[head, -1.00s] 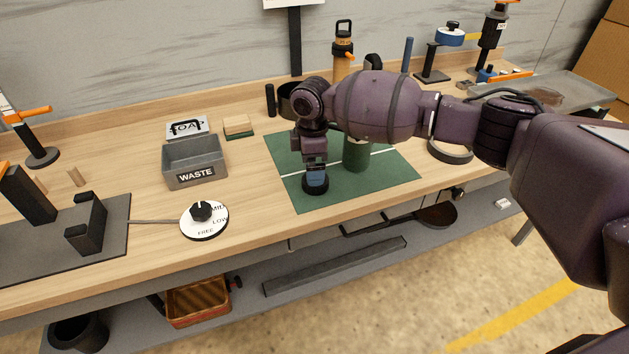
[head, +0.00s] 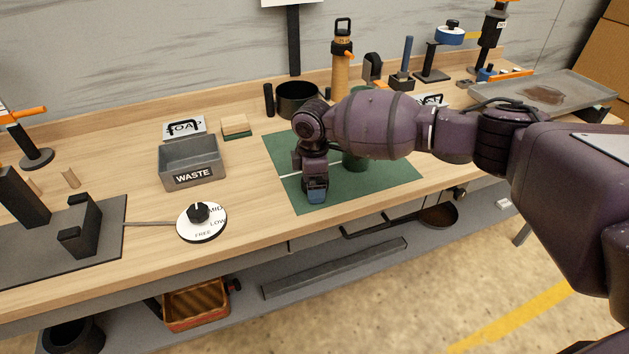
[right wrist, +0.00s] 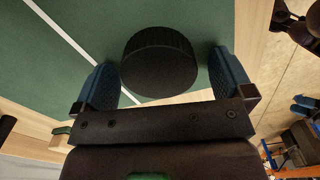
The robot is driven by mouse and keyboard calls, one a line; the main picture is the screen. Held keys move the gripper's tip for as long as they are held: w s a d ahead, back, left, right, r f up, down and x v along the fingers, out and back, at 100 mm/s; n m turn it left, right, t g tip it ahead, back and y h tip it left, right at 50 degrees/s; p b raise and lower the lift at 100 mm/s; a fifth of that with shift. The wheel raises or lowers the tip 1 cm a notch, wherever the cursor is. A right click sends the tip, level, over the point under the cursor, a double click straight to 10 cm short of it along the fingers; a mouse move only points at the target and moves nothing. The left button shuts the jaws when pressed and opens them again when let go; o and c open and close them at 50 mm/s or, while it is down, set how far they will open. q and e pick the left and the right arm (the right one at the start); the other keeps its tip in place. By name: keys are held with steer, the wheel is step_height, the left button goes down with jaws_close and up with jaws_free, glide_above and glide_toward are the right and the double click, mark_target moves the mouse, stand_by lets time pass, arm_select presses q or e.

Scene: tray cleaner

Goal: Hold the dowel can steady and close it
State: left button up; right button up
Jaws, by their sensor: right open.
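The dowel can, a green cylinder (head: 355,162), stands upright on the green mat. My right arm crosses in front of it, so its opening is mostly hidden. A round black lid (right wrist: 158,62) lies on the mat in the right wrist view, between the two blue fingers. My right gripper (head: 317,194) points down at the mat, left of the can. Its fingers are open, one on each side of the lid, with gaps visible in the wrist view. The lid is hidden behind the gripper in the head view. My left gripper is out of view.
The green mat (head: 292,187) has a white line. To its left are a grey WASTE bin (head: 193,163) and a round dial (head: 202,222). A black pot (head: 298,100) and an orange bottle (head: 341,70) stand behind. The bench front edge is close below the mat.

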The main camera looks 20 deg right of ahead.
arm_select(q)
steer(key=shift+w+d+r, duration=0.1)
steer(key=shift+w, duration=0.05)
arm_select(e)
steer(key=shift+c, duration=0.2)
steer(key=c, duration=0.7)
steer(key=shift+c, duration=1.2)
steer(key=shift+r, duration=0.15)
arm_select(q)
steer(key=p, duration=0.1)
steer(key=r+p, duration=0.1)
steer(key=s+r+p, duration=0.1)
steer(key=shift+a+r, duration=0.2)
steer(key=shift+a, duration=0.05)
arm_select(e)
step_height(320, 180, up, 20)
steer(key=shift+f, duration=0.1)
